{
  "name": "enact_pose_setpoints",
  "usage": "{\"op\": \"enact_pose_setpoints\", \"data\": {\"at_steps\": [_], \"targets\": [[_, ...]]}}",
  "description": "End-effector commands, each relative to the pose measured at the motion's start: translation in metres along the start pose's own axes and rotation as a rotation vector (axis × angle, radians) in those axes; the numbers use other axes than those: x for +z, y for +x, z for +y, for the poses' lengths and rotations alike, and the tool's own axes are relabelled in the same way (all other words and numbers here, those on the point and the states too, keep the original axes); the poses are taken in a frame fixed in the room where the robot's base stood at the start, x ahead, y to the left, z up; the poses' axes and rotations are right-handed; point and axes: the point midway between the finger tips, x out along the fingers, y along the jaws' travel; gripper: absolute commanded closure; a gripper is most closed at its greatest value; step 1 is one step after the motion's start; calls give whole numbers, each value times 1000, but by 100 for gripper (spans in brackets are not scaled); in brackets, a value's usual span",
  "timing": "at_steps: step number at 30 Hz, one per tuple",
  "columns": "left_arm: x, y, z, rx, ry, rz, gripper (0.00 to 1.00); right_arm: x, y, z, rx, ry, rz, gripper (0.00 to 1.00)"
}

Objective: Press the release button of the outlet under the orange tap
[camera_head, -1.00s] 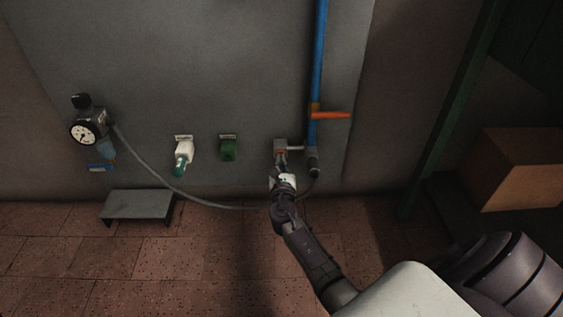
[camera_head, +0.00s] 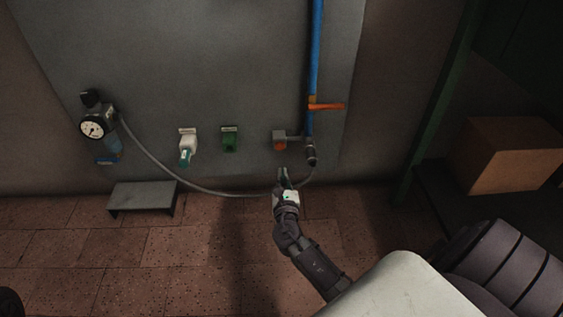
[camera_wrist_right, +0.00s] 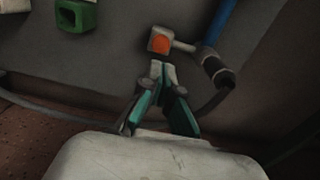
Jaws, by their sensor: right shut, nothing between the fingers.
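The orange tap (camera_head: 326,106) sticks out to the right from the blue vertical pipe (camera_head: 317,50) on the grey wall panel. Beside the pipe, below the tap, is a small grey outlet block (camera_head: 278,134) with an orange release button (camera_head: 280,146) on its front. In the right wrist view the button (camera_wrist_right: 161,44) shows just beyond my fingertips. My right gripper (camera_head: 283,172) is shut and empty, below the button in the head view and apart from it. The wrist view shows its fingers (camera_wrist_right: 160,68) together at the tips. My left gripper is out of view.
A white outlet (camera_head: 187,143) and a green outlet (camera_head: 230,139) sit to the left. A pressure gauge (camera_head: 93,129) feeds a grey hose (camera_head: 205,191) that sags across the panel behind my gripper. A low grey step (camera_head: 143,196) and a cardboard box (camera_head: 503,155) stand at the sides.

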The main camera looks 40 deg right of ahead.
Motion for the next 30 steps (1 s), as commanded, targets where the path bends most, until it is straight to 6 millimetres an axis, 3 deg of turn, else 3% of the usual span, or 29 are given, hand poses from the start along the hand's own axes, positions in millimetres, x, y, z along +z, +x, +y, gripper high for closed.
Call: {"op": "enact_pose_setpoints", "data": {"at_steps": [3, 9, 30], "targets": [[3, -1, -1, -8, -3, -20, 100, 2, -19, 0, 1, -1, 2, 100], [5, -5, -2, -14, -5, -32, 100, 1, -33, 0, 0, 0, -1, 100], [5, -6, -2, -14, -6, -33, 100, 0, -34, 0, 0, 1, 0, 100]]}}
